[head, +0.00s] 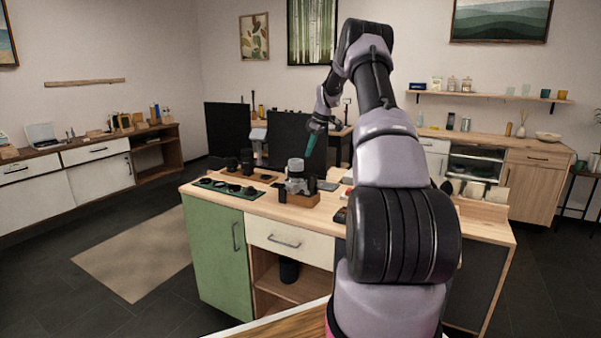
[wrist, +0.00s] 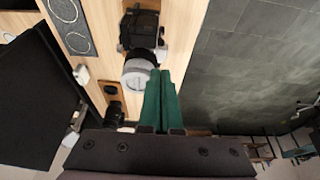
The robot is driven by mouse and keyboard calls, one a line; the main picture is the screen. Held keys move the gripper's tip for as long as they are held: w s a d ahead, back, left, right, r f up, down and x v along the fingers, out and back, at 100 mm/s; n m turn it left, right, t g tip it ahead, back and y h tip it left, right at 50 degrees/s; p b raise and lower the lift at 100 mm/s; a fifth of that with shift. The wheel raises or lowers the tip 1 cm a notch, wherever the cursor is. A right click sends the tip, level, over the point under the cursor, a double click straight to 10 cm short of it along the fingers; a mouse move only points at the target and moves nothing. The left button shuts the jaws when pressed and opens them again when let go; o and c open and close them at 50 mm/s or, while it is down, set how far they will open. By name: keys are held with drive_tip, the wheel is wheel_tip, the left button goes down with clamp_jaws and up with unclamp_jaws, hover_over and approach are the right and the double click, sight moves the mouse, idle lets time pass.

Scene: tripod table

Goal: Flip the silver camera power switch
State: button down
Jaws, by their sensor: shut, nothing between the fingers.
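The silver camera (head: 296,184) stands on a small wooden block (head: 300,198) on the wooden counter. In the wrist view the camera (wrist: 141,68) shows a pale grey round part and a black part above it in the picture. I cannot make out its power switch. My gripper (head: 307,154) has green fingers pressed together, with nothing between them, just above and to the right of the camera in the head view. In the wrist view the tips of my gripper (wrist: 160,72) overlap the right edge of the pale round part; contact cannot be told.
A dark green mat (head: 222,188) with round lens parts lies left of the camera. Black lenses (head: 247,162) and dark panels (head: 292,138) stand behind. In the wrist view, a small black item (wrist: 115,112) lies near the fingers.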

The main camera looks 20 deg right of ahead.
sight(305, 178)
drive_tip(key=x, duration=1)
drive_tip(key=shift+s+d+t+y, duration=0.4)
drive_tip(key=shift+t+y, duration=0.1)
drive_tip(key=shift+t, duration=0.2)
idle(0.4)
drive_tip(key=shift+s+d+t+y, duration=0.1)
drive_tip(key=shift+s+t+y, duration=0.05)
drive_tip(key=shift+t+y, duration=0.15)
drive_tip(key=shift+s+d+t+y, duration=0.2)
drive_tip(key=shift+s+t+y, duration=0.35)
drive_tip(key=shift+t, duration=0.25)
drive_tip(key=shift+d, duration=0.2)
drive_tip(key=shift+s+d+r, duration=0.1)
drive_tip(key=shift+s+d, duration=0.25)
drive_tip(key=shift+s, duration=0.2)
